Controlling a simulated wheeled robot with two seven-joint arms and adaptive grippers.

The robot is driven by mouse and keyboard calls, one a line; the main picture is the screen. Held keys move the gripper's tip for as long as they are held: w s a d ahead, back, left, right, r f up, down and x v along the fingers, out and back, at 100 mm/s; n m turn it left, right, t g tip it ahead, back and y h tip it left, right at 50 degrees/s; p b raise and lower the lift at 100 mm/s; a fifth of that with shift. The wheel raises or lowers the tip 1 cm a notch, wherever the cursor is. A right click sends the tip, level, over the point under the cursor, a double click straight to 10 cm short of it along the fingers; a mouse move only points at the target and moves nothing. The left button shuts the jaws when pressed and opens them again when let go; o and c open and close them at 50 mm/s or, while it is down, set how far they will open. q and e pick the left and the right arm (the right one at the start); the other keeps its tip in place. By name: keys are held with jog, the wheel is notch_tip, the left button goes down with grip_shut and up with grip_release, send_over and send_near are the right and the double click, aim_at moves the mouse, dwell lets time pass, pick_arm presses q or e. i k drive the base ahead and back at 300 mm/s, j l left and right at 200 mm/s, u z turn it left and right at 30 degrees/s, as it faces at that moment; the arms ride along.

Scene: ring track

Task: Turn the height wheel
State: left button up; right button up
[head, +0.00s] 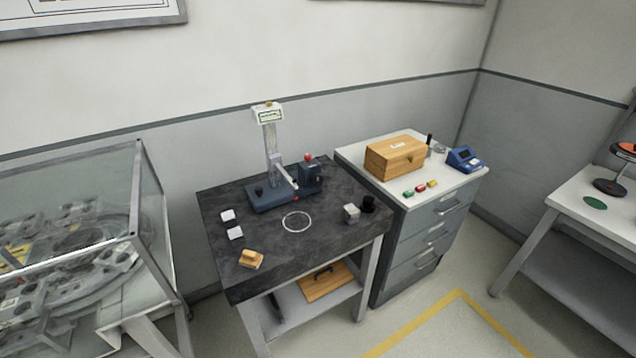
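A measuring stand (272,199) with a blue base stands at the back of a dark stone-topped table (330,240). Its grey upright column (270,150) carries a small display box (268,114) on top. A small dark knob (259,190) sits on the left of the base. A dark blue block with a red ball top (309,176) stands at the base's right end. Which of these parts is the height wheel is too small to tell. Neither of my grippers shows in the head view.
On the stone top lie two white blocks (228,216), a wooden block (251,259), a white ring (296,222), a grey cube (351,213) and a black cylinder (368,204). A glass enclosure (90,195) stands left. A drawer cabinet (420,235) with a wooden box (395,157) stands right. Yellow lines mark open floor.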

aim_at(316, 180)
jog(key=i+j, duration=0.2)
jog(key=i, duration=0.2)
jog(key=i+j, duration=0.15)
jog(key=i, duration=0.25)
